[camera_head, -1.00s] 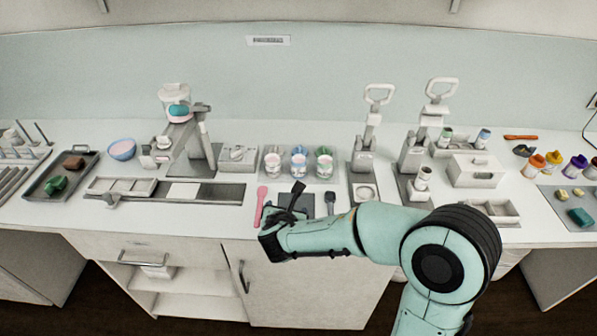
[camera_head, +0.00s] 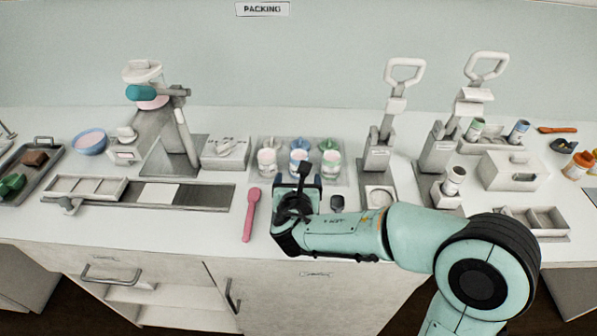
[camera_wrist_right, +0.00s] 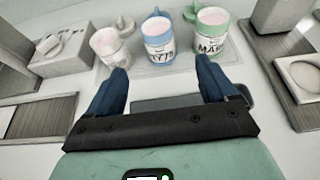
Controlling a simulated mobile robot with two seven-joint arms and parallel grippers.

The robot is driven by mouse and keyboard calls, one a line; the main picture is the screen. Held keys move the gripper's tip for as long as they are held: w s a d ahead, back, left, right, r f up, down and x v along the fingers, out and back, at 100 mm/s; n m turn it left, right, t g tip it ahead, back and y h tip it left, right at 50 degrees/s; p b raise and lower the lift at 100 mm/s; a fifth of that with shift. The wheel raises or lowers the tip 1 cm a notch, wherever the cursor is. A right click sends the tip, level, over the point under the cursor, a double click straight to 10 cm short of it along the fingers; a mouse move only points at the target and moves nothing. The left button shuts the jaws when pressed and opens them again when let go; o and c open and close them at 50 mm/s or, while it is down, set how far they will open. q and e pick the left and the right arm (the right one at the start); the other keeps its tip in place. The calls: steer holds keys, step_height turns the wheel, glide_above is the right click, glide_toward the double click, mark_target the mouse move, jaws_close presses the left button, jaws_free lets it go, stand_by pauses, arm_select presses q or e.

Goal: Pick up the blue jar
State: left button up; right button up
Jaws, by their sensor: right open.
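The blue jar (camera_head: 299,160) stands upright in the middle of a row of three jars at the back of the counter. In the right wrist view the blue jar (camera_wrist_right: 158,42) shows a blue handle or lid piece, a lettered label and pale pink contents. My right gripper (camera_head: 301,184) is in front of the row, nearer the counter's front edge. In the wrist view its two blue fingers (camera_wrist_right: 161,78) are spread apart and empty, with the blue jar ahead between them, not touched. My left gripper is not in view.
A white-and-pink jar (camera_head: 267,163) and a green jar (camera_head: 331,162) stand close on either side, on a grey tray (camera_head: 344,178). A pink spatula (camera_head: 251,214) lies left of my gripper. A press (camera_head: 380,150) stands to the right.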

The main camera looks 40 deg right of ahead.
mark_target(299, 162)
steer(key=x, duration=0.7)
steer(key=shift+w+d+f, duration=0.1)
steer(key=shift+w+d, duration=0.05)
steer(key=shift+d, duration=0.1)
steer(key=x, duration=0.5)
steer(key=shift+w+a+p, duration=0.1)
steer(key=shift+w+p, duration=0.05)
steer(key=shift+p, duration=0.25)
steer(key=c, duration=1.1)
